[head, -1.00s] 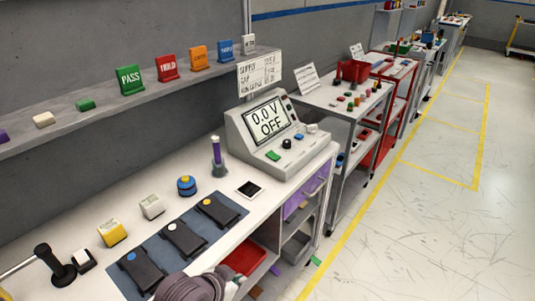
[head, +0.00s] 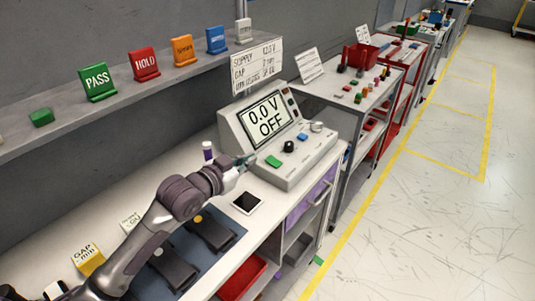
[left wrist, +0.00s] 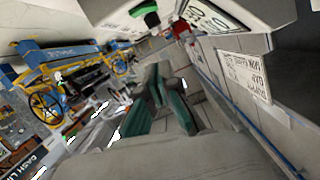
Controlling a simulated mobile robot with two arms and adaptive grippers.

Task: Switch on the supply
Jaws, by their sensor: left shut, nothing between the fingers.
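The supply (head: 295,172) is a light grey bench unit with a sloped front, and its screen (head: 268,119) reads 0.0 V OFF. Its lower panel bears a green button (head: 273,161), a black knob (head: 289,146), a small blue button (head: 302,137) and a grey knob (head: 317,127). My left gripper (head: 246,160) is shut and empty, just left of the green button; contact cannot be told. In the left wrist view the shut fingers (left wrist: 160,80) point toward the supply, with the green button (left wrist: 145,8) and part of the screen (left wrist: 208,17) at the top edge. My right gripper is not in view.
Dark devices on a blue mat (head: 233,224) lie nearer. A sign (head: 257,66) stands behind the supply, and a shelf of labelled blocks runs along the wall.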

